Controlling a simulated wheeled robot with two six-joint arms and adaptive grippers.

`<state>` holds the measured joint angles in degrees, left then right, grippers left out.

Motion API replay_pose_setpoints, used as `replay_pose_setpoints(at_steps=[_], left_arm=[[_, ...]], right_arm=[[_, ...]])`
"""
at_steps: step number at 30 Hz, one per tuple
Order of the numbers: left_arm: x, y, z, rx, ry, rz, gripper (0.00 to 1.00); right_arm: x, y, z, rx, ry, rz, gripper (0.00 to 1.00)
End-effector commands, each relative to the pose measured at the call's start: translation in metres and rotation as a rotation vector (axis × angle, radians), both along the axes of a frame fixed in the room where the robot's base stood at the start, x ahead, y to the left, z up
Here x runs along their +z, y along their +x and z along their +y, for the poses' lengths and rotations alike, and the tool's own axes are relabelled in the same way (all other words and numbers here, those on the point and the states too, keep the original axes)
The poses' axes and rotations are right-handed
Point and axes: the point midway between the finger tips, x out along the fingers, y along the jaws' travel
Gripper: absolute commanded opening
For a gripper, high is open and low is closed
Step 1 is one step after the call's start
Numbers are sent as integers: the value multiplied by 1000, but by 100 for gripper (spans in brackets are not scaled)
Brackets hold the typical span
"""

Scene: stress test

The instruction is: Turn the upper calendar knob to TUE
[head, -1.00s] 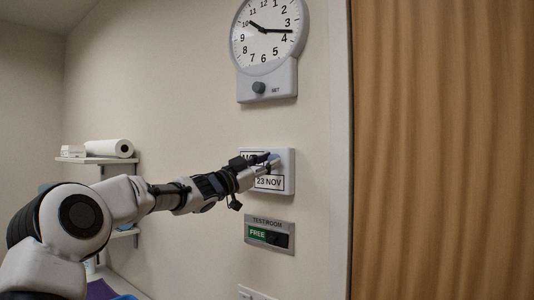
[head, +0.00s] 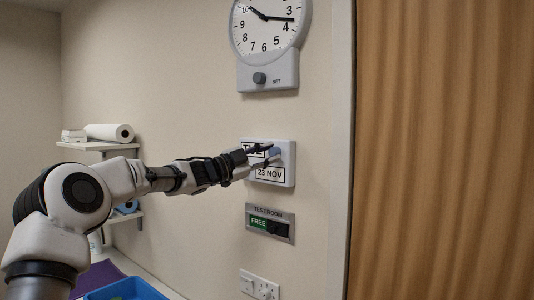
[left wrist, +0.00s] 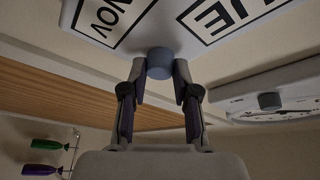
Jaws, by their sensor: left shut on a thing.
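The white calendar panel (head: 289,178) hangs on the wall, with a lower window reading 23 NOV. The upper day window (head: 250,149) is partly covered by my left gripper (head: 269,153). In the left wrist view, the visible letters of the day window (left wrist: 218,16) end in UE, which fits TUE. The blue-grey upper knob (left wrist: 160,63) sits between my two left fingertips (left wrist: 158,70), one on each side, and the gripper is shut on it. The knob also shows in the head view (head: 275,151). My right gripper is not in view.
A wall clock (head: 266,40) with a SET knob (head: 260,78) is above the calendar. A TEST ROOM sign (head: 270,211) with a slider reading FREE is below it, then a switch plate (head: 259,285). A shelf (head: 97,146) and blue tray (head: 128,288) are at left.

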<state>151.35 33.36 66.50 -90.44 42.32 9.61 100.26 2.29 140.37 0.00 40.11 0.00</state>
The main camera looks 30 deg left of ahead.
Motion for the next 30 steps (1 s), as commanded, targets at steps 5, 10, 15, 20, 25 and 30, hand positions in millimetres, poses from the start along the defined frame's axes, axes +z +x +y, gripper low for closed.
replay_pose_setpoints(at_steps=[5, 10, 15, 20, 25, 30], left_arm=[[2, 0, 0, 1, -1, -3, 0], [1, 0, 0, 0, -1, -2, 54], [1, 0, 0, 1, -1, -1, 54], [-1, -10, 6, 3, -4, -1, 54], [-8, -40, 19, 1, -7, -3, 54], [-14, -63, 29, 0, -4, -3, 54]], right_arm=[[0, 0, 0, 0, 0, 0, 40], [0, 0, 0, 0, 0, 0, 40], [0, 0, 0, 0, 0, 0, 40], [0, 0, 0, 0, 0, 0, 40], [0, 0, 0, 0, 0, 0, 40], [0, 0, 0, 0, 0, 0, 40]])
